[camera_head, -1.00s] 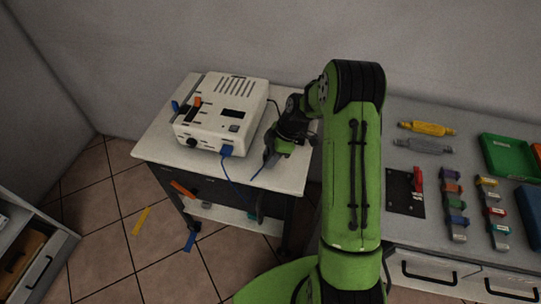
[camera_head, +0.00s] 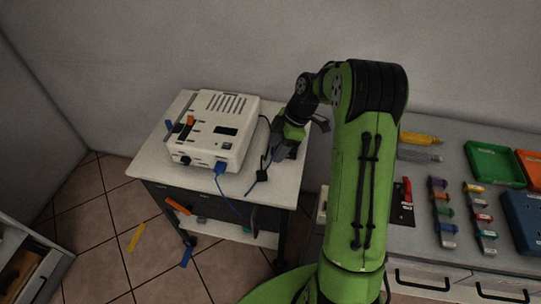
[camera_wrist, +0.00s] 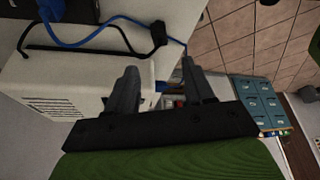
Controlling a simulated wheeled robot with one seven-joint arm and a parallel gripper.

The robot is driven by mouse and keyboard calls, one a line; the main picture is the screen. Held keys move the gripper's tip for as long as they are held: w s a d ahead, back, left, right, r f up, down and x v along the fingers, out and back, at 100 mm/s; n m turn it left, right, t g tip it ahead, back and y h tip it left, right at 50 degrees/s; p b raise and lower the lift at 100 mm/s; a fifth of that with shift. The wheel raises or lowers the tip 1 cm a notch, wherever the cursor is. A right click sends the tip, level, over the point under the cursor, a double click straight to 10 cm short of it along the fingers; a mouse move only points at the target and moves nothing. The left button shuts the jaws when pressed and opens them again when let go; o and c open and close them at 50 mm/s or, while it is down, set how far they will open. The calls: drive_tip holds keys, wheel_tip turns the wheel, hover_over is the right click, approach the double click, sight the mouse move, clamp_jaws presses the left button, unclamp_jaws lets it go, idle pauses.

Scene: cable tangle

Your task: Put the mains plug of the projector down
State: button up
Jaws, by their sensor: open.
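The projector appears to be the white box-shaped device (camera_head: 213,130) on the cart top (camera_head: 165,140); its casing also shows in the wrist view (camera_wrist: 65,88). A black cable runs from it to a small black plug (camera_head: 262,176), which lies near the cart's right front edge. In the wrist view the black plug (camera_wrist: 158,32) is beyond my fingertips, apart from them. My gripper (camera_head: 277,153) is open and empty, just behind the plug in the head view. Its two fingers (camera_wrist: 158,66) stand apart in the wrist view.
A blue cable (camera_head: 228,195) leaves the device's front and hangs over the cart edge. A lower shelf (camera_head: 225,232) is beneath. To the right, a bench holds a green bin (camera_head: 492,163), several coloured connectors and a red-levered black plate (camera_head: 403,205).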

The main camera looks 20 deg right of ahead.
drive_tip(key=s+a+r+m+t+h, duration=0.1)
drive_tip(key=s+a+r+m+h, duration=0.2)
drive_tip(key=s+r, duration=0.35)
drive_tip(key=s+a+r+m+t, duration=0.1)
drive_tip(key=s+a+r+m, duration=0.4)
drive_tip(key=r, duration=0.3)
drive_tip(key=s+r+m+t+h, duration=0.1)
drive_tip(key=s+m, duration=0.6)
drive_tip(key=s, duration=0.7)
drive_tip(key=shift+s+d+r+m+t, duration=0.2)
drive_tip(key=shift+d+r+m+t, duration=0.25)
drive_tip(key=shift+t, duration=0.35)
drive_tip(key=shift+a+r+p, duration=0.1)
drive_tip(key=shift+r+p, duration=0.9)
drive_tip(key=shift+r, duration=0.1)
